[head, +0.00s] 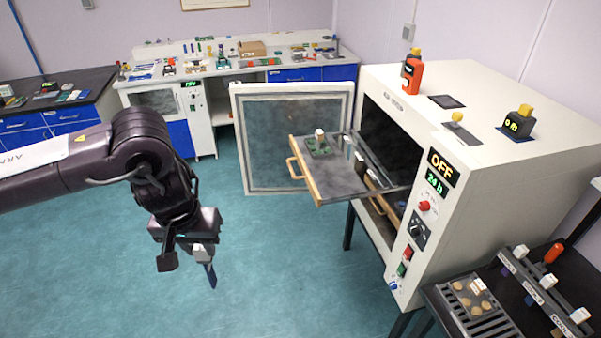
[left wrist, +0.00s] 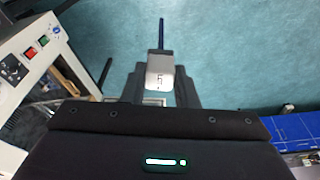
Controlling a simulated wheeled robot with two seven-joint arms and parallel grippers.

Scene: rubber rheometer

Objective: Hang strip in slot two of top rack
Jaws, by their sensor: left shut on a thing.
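My left gripper (head: 188,256) hangs over open floor at the left and is shut on a strip's white end piece (head: 202,252). The dark blue strip (head: 211,276) points down from it. In the left wrist view the white end piece (left wrist: 160,71) sits between the fingers, with small dark marks on its face and the blue strip (left wrist: 161,34) beyond it. The top rack (head: 340,180), a grey tray with a wooden front, is pulled out of the oven, well to the right of the gripper. Its slots are too small to tell apart. My right gripper is not in view.
The white oven (head: 480,110) stands at the right with its glazed door (head: 292,140) swung open beside the rack. A dark bench (head: 440,300) at lower right holds several white-capped pieces. The floor between is clear.

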